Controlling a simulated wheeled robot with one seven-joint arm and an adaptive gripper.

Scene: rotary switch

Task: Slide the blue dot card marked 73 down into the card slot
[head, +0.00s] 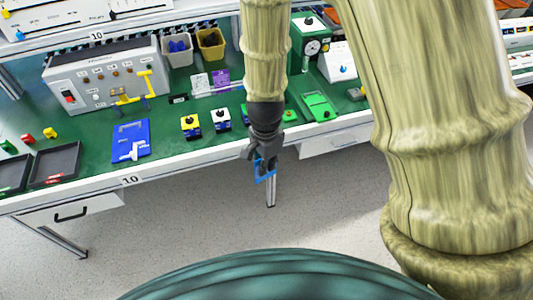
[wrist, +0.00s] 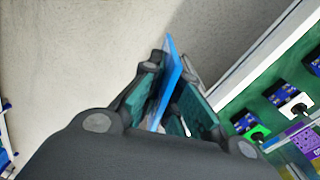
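My gripper (head: 265,163) hangs past the front edge of the workbench, above the floor, pointing down. It is shut on a blue card (head: 262,178), which shows as a thin blue plate edge-on between the finger pads (wrist: 172,95) in the wrist view (wrist: 168,70). The dot and number on the card cannot be read. A clear card holder (head: 222,90) stands on the green bench top, behind and left of the gripper, with a white card (head: 200,82) and a purple card (head: 221,78). The purple card also shows at lower right in the wrist view (wrist: 301,141).
The green workbench (head: 95,150) has a white front edge. Small blocks with yellow (head: 190,122) and white (head: 219,114) tops stand near that edge. A blue board (head: 130,138) and a grey control box (head: 100,75) are further left. Open floor lies in front.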

